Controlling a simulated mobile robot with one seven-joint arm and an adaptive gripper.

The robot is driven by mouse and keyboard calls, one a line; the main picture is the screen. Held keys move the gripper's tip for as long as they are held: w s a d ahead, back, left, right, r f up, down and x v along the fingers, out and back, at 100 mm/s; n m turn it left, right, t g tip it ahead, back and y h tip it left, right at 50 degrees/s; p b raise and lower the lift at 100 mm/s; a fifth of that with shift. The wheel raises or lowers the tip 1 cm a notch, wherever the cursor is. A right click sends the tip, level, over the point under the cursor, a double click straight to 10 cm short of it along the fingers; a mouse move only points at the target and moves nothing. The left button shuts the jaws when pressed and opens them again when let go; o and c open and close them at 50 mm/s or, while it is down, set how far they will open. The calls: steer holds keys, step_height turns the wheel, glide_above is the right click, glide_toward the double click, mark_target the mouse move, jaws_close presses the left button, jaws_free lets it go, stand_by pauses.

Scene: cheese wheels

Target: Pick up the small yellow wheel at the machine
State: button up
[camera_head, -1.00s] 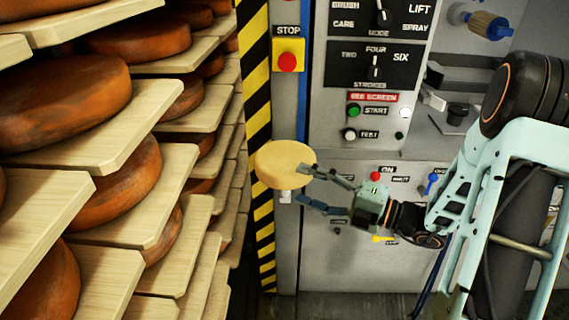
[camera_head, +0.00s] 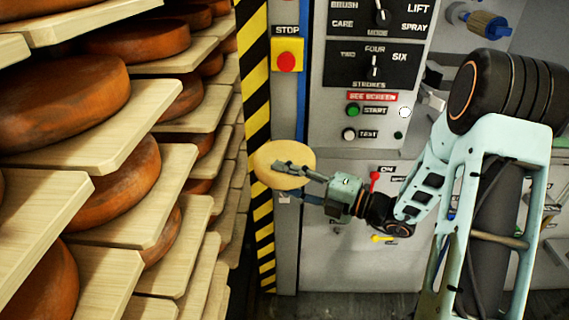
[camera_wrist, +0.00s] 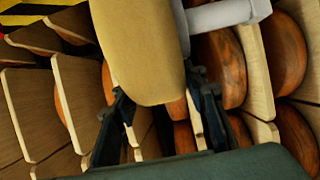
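The small yellow wheel (camera_head: 268,160) is at the machine's left edge, in front of the yellow-black striped post. In the wrist view the wheel (camera_wrist: 148,50) fills the top middle, its near end reaching between my fingers. My gripper (camera_head: 284,181) comes from the right: one finger overlaps the wheel's face and the other shows just below it. In the wrist view my gripper (camera_wrist: 160,88) is open with one finger on each side of the wheel. Whether either finger touches it is unclear. A pale grey support (camera_wrist: 218,15) shows against the wheel's right side.
Wooden shelves (camera_head: 130,215) with large orange-brown cheese wheels (camera_head: 60,105) fill the left side. The grey machine panel (camera_head: 330,255) stands behind my arm, with a red stop button (camera_head: 287,61) above the wheel. A striped post (camera_head: 257,105) runs between shelves and machine.

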jaws_close()
steer(key=shift+r, duration=0.15)
steer(key=shift+r, duration=0.15)
